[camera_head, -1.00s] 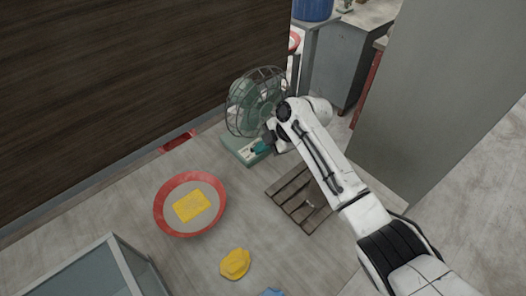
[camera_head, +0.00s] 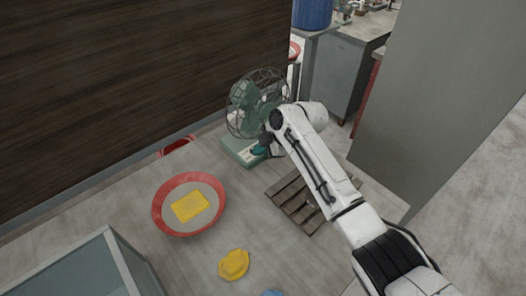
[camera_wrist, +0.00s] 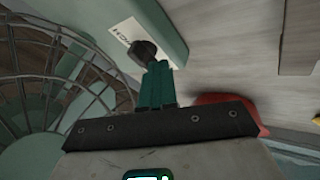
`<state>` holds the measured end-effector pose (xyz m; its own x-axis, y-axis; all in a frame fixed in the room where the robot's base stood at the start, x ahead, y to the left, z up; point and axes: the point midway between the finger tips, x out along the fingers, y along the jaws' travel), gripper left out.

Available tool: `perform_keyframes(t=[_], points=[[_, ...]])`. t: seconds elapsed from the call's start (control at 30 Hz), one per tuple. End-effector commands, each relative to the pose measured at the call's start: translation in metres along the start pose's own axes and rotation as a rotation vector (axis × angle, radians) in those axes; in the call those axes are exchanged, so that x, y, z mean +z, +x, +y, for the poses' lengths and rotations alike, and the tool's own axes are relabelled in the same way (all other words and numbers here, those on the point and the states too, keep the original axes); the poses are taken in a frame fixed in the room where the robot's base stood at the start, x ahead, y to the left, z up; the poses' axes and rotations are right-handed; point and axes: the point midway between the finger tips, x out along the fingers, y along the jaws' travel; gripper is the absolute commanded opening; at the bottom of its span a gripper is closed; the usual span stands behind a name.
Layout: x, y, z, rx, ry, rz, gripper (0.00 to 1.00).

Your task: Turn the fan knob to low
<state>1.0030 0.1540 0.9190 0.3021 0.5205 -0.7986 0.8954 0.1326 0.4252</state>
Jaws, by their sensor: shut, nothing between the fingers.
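The fan (camera_head: 249,103) stands at the back of the table, with a green wire-caged head and a pale green base (camera_head: 238,149). In the wrist view its cage (camera_wrist: 50,75) fills the left side. The base also shows in the wrist view with a white label, and a dark round knob (camera_wrist: 139,52) sits on that label. My gripper (camera_wrist: 156,68) is shut with nothing between its green fingers. Its tips are at the knob's lower right side, touching or very close. In the head view my gripper (camera_head: 259,151) is at the base's right side, and the knob is hidden.
A red-rimmed basin (camera_head: 160,221) holds a yellow sponge-like block (camera_head: 190,206). A yellow lump (camera_head: 234,264) lies in front. A wooden slatted board (camera_head: 297,203) lies under my arm. A dark wooden panel (camera_head: 120,80) stands behind; a grey panel (camera_head: 440,100) stands at right.

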Motion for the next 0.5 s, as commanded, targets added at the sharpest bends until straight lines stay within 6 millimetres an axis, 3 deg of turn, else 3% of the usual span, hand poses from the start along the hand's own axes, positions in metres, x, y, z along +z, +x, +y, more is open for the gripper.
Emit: perform_keyframes(t=[0.5], points=[[-0.0082,0.0059,0.0036,0.127,0.235,-0.125,0.00]])
